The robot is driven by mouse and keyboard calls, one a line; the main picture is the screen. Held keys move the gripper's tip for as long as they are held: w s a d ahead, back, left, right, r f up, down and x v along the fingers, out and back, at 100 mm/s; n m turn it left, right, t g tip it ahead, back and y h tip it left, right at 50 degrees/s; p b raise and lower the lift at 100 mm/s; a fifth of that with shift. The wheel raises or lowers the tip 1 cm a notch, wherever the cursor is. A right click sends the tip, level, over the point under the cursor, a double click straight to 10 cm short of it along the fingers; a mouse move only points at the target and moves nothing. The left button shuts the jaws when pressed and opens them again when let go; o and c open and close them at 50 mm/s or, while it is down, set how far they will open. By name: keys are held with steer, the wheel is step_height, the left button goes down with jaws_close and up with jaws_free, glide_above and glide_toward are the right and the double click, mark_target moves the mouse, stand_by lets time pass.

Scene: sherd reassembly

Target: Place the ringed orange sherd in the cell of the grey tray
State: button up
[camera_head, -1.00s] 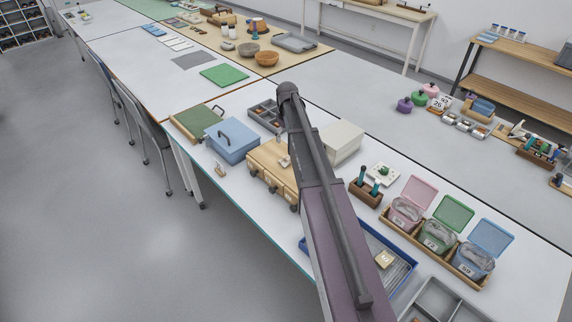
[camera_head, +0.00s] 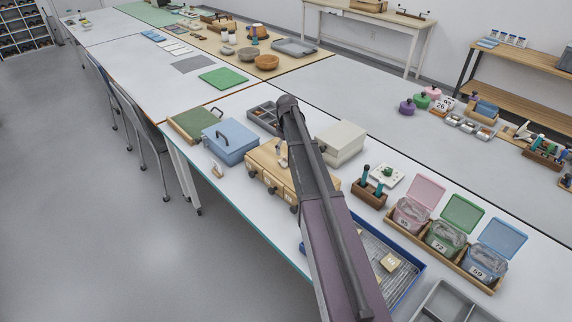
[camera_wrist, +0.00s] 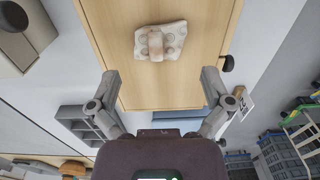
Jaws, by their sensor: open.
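A pale sherd (camera_wrist: 160,42) with round ring marks and a faint orange band lies on top of a light wooden case (camera_wrist: 130,75) in the wrist view. My gripper (camera_wrist: 161,85) is open and empty, its fingers wide apart; the sherd appears beyond and between them. In the head view the wooden case (camera_head: 267,170) is partly hidden by my arm, and a small pale piece (camera_head: 282,155) shows on it. A grey tray with cells (camera_head: 450,304) is cut off at the bottom right. Another grey compartment tray (camera_head: 263,118) stands behind the case; I cannot tell which is meant.
A blue case (camera_head: 230,141) and a white box (camera_head: 341,143) flank the wooden case. A blue-rimmed tray (camera_head: 408,285) holding a pale piece (camera_head: 390,262) and lidded bins (camera_head: 445,236) stand to the right.

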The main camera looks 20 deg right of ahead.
mark_target(287, 157)
stand_by(0.4)
steer(key=shift+s+f+b, duration=0.15)
steer(key=shift+f+b, duration=1.15)
steer(key=shift+s+f+b, duration=0.1)
steer(key=shift+f+b, duration=1.2)
steer(key=shift+s+r, duration=0.1)
steer(key=c, duration=1.1)
steer(key=shift+o, duration=0.2)
steer(key=shift+r+p, duration=0.5)
steer(key=shift+p, duration=0.05)
jaws_close()
steer(key=shift+r+p, duration=0.9)
steer(key=shift+p, duration=0.05)
steer(key=s+a, duration=0.1)
steer(key=s, duration=0.4)
steer(key=s+a+r+p, duration=0.1)
steer(key=s, duration=0.4)
steer(key=s+r+p, duration=0.1)
steer(key=s, duration=0.4)
steer(key=shift+s+a, duration=0.3)
steer(key=shift+a, duration=0.1)
